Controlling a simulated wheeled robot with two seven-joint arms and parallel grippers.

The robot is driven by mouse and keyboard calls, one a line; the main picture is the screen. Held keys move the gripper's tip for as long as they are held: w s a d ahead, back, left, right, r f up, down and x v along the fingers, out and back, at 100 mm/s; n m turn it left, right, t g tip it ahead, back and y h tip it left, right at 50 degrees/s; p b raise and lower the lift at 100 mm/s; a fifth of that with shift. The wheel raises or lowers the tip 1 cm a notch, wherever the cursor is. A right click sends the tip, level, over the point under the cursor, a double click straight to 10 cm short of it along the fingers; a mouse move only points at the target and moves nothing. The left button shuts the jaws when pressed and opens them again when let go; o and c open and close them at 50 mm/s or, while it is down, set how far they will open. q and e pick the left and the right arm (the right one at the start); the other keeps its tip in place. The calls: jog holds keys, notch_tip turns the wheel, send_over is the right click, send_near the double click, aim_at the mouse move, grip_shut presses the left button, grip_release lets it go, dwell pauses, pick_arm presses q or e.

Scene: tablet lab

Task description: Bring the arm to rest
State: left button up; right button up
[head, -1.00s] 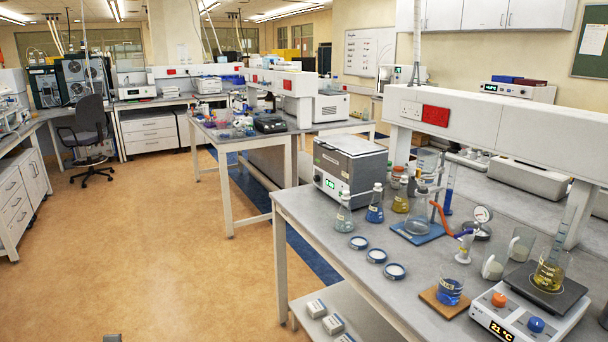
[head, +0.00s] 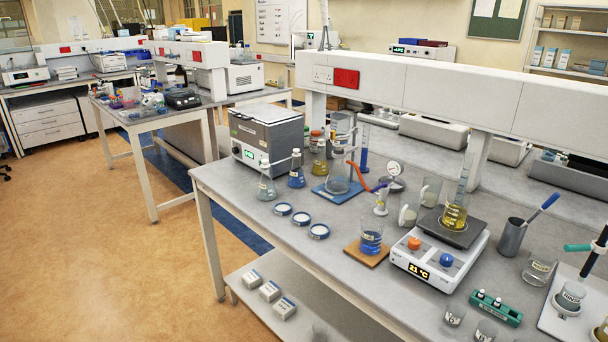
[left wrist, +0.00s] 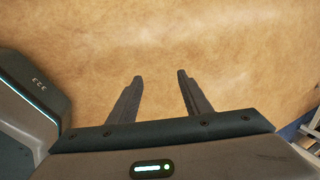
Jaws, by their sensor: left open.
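My left gripper (left wrist: 160,78) shows in the left wrist view. Its two dark fingers are apart, with nothing between them. Below the fingers is only the tan floor (left wrist: 230,40). A part of my own body stands at the left of that view. Neither gripper shows in the head view. My right gripper is in no view.
A grey lab bench (head: 318,268) fills the right. On it are a hotplate (head: 440,262) with a beaker, a beaker on a wooden board (head: 366,252), flasks, dishes and a water bath (head: 267,140). Small boxes (head: 270,291) lie on the lower shelf. The floor (head: 110,260) at left is clear.

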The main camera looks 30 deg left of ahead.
pick_arm(q)
jog(key=s+d+f+h, duration=0.1)
jog(key=d+f, duration=0.2)
jog(key=d, duration=1.2)
jog(key=d+f+n+h, duration=0.1)
jog(key=d+f+h, duration=0.1)
jog(key=d, duration=1.4)
jog(key=shift+s+d+f+h, duration=0.25)
jog(key=shift+s+f+h, duration=0.05)
jog(key=shift+s+f, duration=0.1)
jog(key=shift+a, duration=0.15)
